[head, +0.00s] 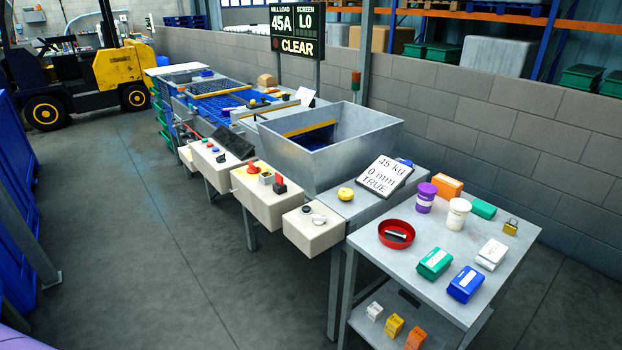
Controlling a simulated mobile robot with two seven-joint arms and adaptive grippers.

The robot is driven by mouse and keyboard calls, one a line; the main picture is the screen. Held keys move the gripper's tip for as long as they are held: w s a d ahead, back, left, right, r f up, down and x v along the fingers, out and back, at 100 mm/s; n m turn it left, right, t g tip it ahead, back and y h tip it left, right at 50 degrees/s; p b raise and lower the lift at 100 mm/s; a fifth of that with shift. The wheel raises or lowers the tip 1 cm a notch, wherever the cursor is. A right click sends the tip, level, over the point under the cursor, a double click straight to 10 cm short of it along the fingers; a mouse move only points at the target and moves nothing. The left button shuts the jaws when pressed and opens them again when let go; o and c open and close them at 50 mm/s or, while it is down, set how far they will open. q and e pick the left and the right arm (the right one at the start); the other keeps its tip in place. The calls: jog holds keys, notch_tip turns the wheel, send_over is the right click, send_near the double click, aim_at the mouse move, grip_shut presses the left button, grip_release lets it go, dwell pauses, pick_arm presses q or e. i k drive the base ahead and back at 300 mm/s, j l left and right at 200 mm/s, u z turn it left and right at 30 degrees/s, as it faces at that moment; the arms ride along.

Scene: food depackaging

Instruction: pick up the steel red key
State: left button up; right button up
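A red round dish (381,236) sits at the left end of the grey metal table. A small dark and pale object (397,235) lies in the dish; it is too small to tell whether it is the steel red key. Neither of my grippers is in view.
The table (388,268) also bears a purple tub (426,197), a white tub (458,213), green, blue, white and orange packs, and a brass padlock (510,227). A steel hopper (330,150) stands behind. A yellow forklift (115,72) is far left.

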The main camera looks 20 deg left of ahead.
aim_at(279, 178)
jog(key=u, duration=0.9)
